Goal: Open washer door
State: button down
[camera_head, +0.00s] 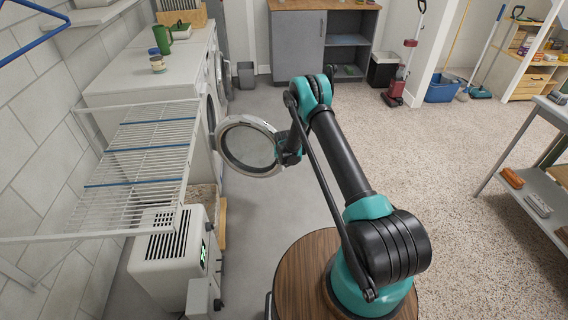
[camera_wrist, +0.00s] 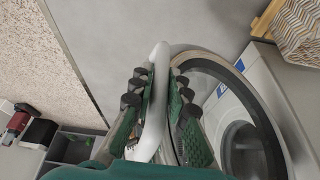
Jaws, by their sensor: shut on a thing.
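The washer door (camera_head: 248,147) is a round silver-rimmed ring with a glass middle. In the head view it stands swung out from the front of the white washer (camera_head: 205,112). My gripper (camera_head: 287,148) is at the door's right edge, away from the hinge side. In the wrist view my gripper (camera_wrist: 155,95) has its two fingers on either side of the door's pale curved handle (camera_wrist: 154,100), shut on it. The door rim (camera_wrist: 225,75) is right beside the fingers. The washer (camera_wrist: 262,85) with its dark round opening shows at the right.
A wire drying rack (camera_head: 140,160) juts from the left wall near the washer. A white dehumidifier (camera_head: 175,250) stands below it. Open grey floor lies beyond the door; a shelf unit (camera_head: 540,185) is at right.

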jog(key=shift+s, duration=0.15)
jog(key=c, duration=1.5)
grip_release()
jog(key=shift+o, duration=0.2)
jog(key=shift+r, duration=0.1)
jog(key=v, duration=1.1)
jog(key=shift+r, duration=0.35)
jog(key=shift+s, duration=0.2)
